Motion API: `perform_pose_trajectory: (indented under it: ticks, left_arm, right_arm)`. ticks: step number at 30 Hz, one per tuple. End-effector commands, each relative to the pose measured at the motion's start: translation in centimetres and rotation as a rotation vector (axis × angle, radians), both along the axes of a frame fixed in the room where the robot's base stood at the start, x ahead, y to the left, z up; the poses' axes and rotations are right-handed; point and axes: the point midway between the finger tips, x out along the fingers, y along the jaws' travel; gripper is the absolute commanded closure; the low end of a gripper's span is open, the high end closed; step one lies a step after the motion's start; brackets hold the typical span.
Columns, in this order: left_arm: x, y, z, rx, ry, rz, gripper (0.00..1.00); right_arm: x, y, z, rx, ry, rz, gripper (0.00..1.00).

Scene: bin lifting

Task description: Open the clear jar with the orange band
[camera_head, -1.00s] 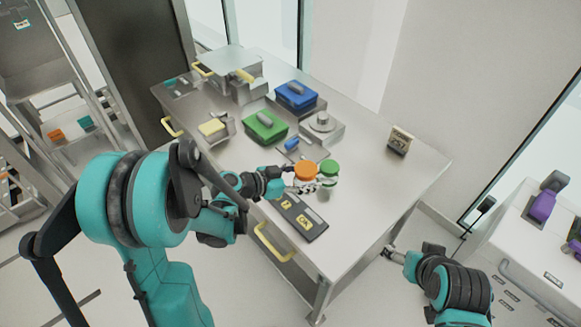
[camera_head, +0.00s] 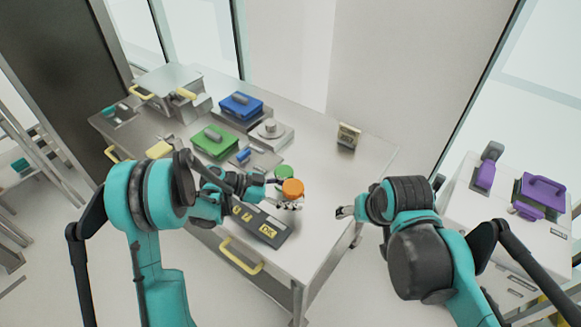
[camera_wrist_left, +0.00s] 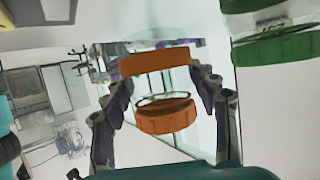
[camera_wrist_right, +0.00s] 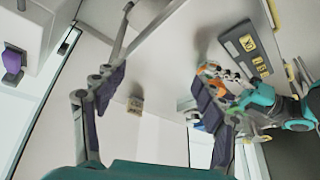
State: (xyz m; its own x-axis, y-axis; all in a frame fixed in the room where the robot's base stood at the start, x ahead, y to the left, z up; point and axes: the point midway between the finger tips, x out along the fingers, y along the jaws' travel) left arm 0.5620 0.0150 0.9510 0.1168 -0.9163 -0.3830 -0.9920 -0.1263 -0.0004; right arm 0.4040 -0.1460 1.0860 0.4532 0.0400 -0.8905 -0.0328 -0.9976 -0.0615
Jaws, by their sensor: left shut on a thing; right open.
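The clear jar with the orange band shows in the head view with its orange lid (camera_head: 292,188) on top. In the left wrist view its orange lid (camera_wrist_left: 166,116) and orange band (camera_wrist_left: 155,60) show between the fingers. My left gripper (camera_head: 287,204) is shut around the jar's sides; its fingers (camera_wrist_left: 160,85) flank it. The jar's base is hidden in the head view. My right gripper (camera_head: 343,212) is open and empty, to the right of the jar and apart from it. In the right wrist view, the jar (camera_wrist_right: 210,70) shows behind one finger of the right gripper (camera_wrist_right: 160,85).
A green-lidded jar (camera_head: 284,171) stands just behind the orange one. A dark panel with yellow labels (camera_head: 262,226) lies at the table's front edge. Green (camera_head: 214,143) and blue (camera_head: 240,106) boxes and a small display (camera_head: 348,137) stand farther back. The table's right part (camera_head: 350,175) is clear.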

Motion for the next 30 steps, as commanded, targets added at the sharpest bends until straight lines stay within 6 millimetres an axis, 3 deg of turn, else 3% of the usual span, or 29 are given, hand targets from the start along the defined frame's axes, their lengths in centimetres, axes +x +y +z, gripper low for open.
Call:
perform_pose_trajectory:
  ticks: [3,9,18,24,30]
  left_arm:
    - [0.0,0.0,0.0,-0.001,-0.001,0.001,1.0]
    - [0.0,0.0,0.0,-0.001,0.0,0.001,1.0]
    - [0.0,0.0,0.0,-0.001,0.0,0.001,1.0]
    - [0.0,0.0,0.0,-0.001,0.0,0.001,1.0]
    - [0.0,0.0,0.0,-0.001,0.0,0.001,1.0]
  right_arm:
    - [3.0,2.1,1.5,0.019,0.074,-0.013,0.29]
    - [7.7,6.1,2.7,0.036,0.203,-0.047,0.29]
    - [13.4,12.8,1.8,0.022,0.381,-0.106,0.29]
    - [15.3,15.8,0.6,0.004,0.451,-0.137,0.29]
    - [15.8,16.8,-0.4,-0.003,0.474,-0.149,0.29]
